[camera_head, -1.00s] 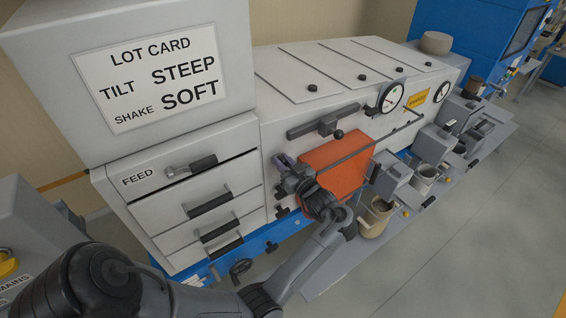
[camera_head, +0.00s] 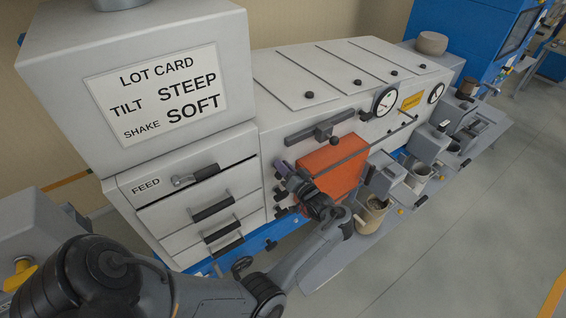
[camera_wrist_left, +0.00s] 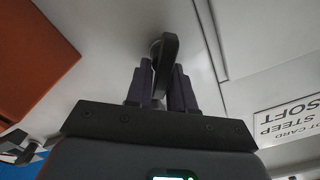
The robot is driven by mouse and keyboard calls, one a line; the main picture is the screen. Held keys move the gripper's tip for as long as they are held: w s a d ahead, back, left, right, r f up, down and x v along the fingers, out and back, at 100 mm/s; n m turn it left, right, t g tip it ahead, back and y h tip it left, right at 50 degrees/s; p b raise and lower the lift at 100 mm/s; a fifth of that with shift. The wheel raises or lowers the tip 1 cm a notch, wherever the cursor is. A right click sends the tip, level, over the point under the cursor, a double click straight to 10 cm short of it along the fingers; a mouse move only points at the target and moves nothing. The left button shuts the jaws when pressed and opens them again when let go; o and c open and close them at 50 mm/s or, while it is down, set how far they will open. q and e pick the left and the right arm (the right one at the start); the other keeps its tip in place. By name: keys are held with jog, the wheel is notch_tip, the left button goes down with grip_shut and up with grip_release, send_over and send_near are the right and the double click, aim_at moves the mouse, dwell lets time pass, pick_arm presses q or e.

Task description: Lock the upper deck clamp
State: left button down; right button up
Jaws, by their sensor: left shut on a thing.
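My left gripper (camera_head: 281,168) is at the pale machine front, just left of the orange panel (camera_head: 335,168). In the left wrist view, its two dark purple fingers (camera_wrist_left: 160,85) are shut around a black clamp lever (camera_wrist_left: 167,55) that stands out from the pale panel. The fingers and wrist largely hide this lever in the head view. Black clamp handles (camera_head: 280,195) show below the gripper on the same front. I cannot tell from the frames whether the held clamp is locked. My right gripper is not in view.
The lot card (camera_head: 158,90) reads tilt STEEP, shake SOFT. Drawers with black handles (camera_head: 212,208) stand left of the gripper. A black bar with a knob (camera_head: 322,131) is above the orange panel. Cups and grey boxes (camera_head: 384,180) line the right side. Floor at right is clear.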

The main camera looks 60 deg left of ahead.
pick_arm(q)
jog(key=m+p, duration=0.1)
jog(key=m, duration=0.1)
jog(key=m+p, duration=0.1)
jog(key=m, duration=0.2)
jog(key=shift+w+f+m+p, duration=0.15)
jog(key=shift+w+m+p, duration=0.15)
jog(key=shift+p, duration=0.1)
jog(key=shift+f+m+p, duration=0.25)
jog(key=shift+m+p, duration=0.15)
jog(key=shift+m, duration=0.75)
jog(key=shift+f+m+p, duration=0.2)
jog(key=shift+m+p, duration=0.2)
jog(key=shift+m, duration=0.75)
jog(key=c, duration=1.2)
grip_release()
jog(key=shift+o, duration=0.2)
jog(key=d+b, duration=0.3)
jog(key=d, duration=0.7)
jog(key=shift+w+d, duration=0.3)
jog(key=shift+d, duration=0.05)
